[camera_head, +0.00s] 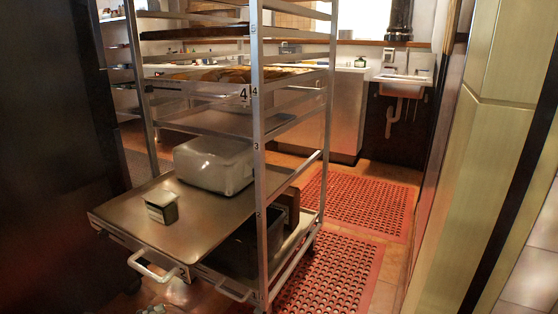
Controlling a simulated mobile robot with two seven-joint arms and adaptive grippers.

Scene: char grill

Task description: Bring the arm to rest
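Neither of my grippers can be made out in the head view. A small grey shape (155,309) shows at the bottom edge, below the pulled-out tray, too cut off to identify. The metal rack (258,150) stands at centre left. Its wide metal tray (130,222) sticks out toward me, with a white handle (152,268) on its front edge. No gripper is seen touching the handle.
Red perforated mats (330,272) cover the floor at right. A sink (402,83) is at the back. A dark panel (45,150) borders the left; a pale panel (470,190) borders the right.

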